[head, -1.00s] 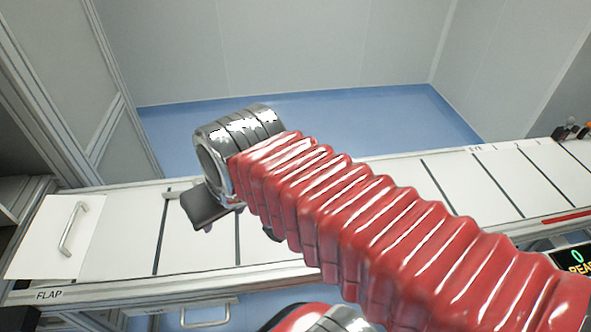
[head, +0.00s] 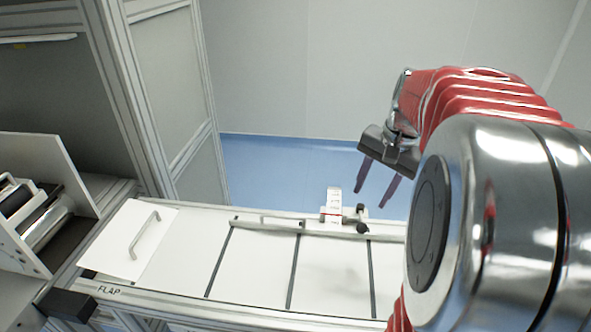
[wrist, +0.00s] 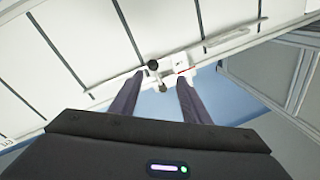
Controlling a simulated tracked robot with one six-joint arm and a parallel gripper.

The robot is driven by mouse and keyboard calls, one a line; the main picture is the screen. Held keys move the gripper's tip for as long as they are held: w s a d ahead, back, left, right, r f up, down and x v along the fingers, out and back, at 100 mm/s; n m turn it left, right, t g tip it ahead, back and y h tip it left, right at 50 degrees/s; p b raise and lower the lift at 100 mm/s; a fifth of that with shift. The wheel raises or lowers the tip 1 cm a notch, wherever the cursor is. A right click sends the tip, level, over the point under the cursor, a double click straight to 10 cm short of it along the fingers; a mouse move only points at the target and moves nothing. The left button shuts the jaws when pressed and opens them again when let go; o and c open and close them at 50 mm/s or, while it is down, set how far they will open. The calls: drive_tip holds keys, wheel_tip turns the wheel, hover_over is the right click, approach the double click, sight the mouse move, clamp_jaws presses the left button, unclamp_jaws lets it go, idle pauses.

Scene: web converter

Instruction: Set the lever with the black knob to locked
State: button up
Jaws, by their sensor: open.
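A small white block (head: 331,208) with markings and a red line stands at the far edge of the white table. Two dark knobs show on its right side, an upper one (head: 361,209) and a lower one (head: 362,228); I cannot tell which belongs to the lever or read its setting. In the wrist view, a dark knob (wrist: 153,65) shows between my fingertips beside the white block (wrist: 179,62). My gripper (head: 369,198) is open and empty, its two dark purple fingers pointing down toward the knobs. It also shows in the wrist view (wrist: 161,79). No contact is visible.
The white table (head: 255,262) has dark cross strips and looks clear. A white flap with a handle (head: 140,240) lies at its left end. A grey frame post (head: 120,90) and a box with rollers (head: 40,205) stand further left.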

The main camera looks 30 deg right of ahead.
sight(363, 225)
drive_tip(key=d, duration=0.1)
drive_tip(key=d+m, duration=0.1)
drive_tip(key=shift+s+d+f, duration=0.2)
drive_tip(key=shift+d+f, duration=0.1)
drive_tip(key=f, duration=0.4)
drive_tip(key=w+f, duration=0.1)
drive_tip(key=f, duration=0.4)
drive_tip(key=w+a+f, duration=0.1)
drive_tip(key=f, duration=0.3)
drive_tip(key=shift+w+f, duration=0.25)
clamp_jaws()
idle(0.3)
